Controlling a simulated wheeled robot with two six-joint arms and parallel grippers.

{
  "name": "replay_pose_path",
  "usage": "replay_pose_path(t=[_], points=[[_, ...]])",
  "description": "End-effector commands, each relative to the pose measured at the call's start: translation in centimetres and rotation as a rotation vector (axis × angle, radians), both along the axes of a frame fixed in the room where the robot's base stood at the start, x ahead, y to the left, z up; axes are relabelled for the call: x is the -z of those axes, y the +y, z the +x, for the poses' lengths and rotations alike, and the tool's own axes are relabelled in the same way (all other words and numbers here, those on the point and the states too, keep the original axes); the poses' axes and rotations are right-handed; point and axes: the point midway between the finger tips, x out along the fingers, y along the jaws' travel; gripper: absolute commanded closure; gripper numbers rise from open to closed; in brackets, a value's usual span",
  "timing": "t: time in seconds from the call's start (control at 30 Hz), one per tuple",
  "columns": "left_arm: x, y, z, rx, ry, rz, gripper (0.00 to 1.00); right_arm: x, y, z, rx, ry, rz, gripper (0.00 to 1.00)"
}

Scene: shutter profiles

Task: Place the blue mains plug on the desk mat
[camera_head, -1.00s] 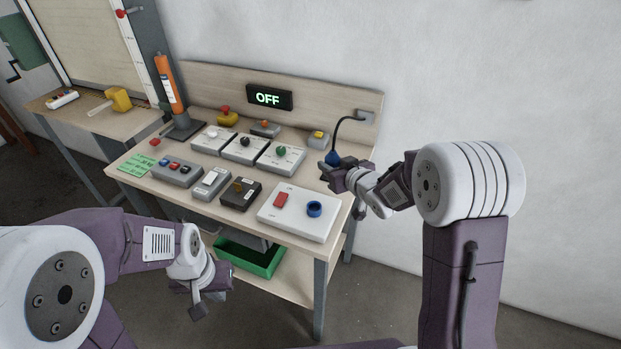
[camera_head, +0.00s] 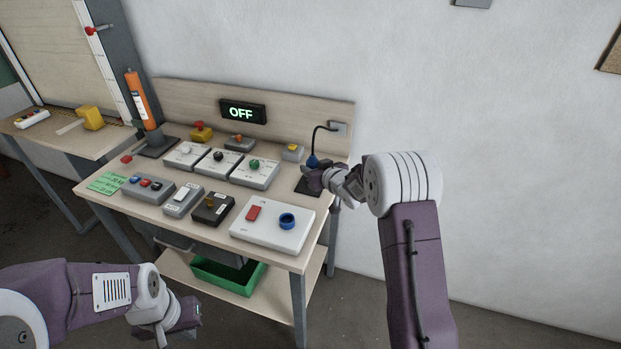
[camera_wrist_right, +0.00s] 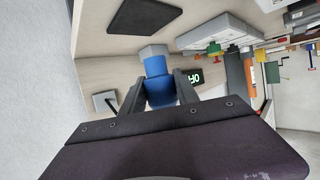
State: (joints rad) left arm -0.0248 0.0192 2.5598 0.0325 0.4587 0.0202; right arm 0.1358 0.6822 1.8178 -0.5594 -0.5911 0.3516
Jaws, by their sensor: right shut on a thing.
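The blue mains plug (camera_head: 313,162) is held in my right gripper (camera_head: 314,174) near the right end of the workbench. In the right wrist view the plug (camera_wrist_right: 157,78) sits between both fingers, its grey end pointing away from the palm. A dark cord (camera_head: 318,134) arches from it toward the wall plate. The dark square desk mat (camera_head: 304,187) lies on the bench just below my right gripper, partly covered by it. The mat (camera_wrist_right: 145,15) is fully clear of the plug in the right wrist view. My left gripper (camera_head: 180,325) hangs low before the bench; its fingers are unclear.
A white panel (camera_head: 262,238) with a red switch and blue ring stands in front of the mat. Several switch boxes (camera_head: 217,163) fill the bench middle. The display (camera_head: 242,111) reads OFF. A wall plate (camera_head: 339,129) is behind.

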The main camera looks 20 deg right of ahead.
Motion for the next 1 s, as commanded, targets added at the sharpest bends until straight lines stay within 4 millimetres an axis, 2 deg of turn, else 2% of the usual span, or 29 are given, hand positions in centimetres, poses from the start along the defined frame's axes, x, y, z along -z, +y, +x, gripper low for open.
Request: replay_pose_path(t=[0.1,0.2,0.37,0.6,0.97,1.0], points=[[-0.2,0.0,0.0,0.000,0.000,0.000,1.00,1.3,-0.1,2.2,-0.001,0.000,-0.001,1.00],[-0.3,0.0,0.0,0.000,0.000,0.000,1.00,1.8,-0.1,3.1,0.000,0.000,0.000,1.00],[-0.2,0.0,0.0,0.000,0.000,0.000,1.00,2.2,-0.1,3.2,0.000,0.000,0.000,1.00],[0.2,0.0,0.0,0.000,0.000,0.000,1.00,5.9,-0.1,3.2,0.000,0.001,0.000,1.00],[0.6,0.0,0.0,0.000,0.000,0.000,1.00,6.4,-0.1,3.2,0.000,-0.001,-0.001,1.00],[0.5,0.0,0.0,0.000,0.000,0.000,1.00,6.3,-0.1,3.2,0.000,-0.001,-0.001,0.55]])
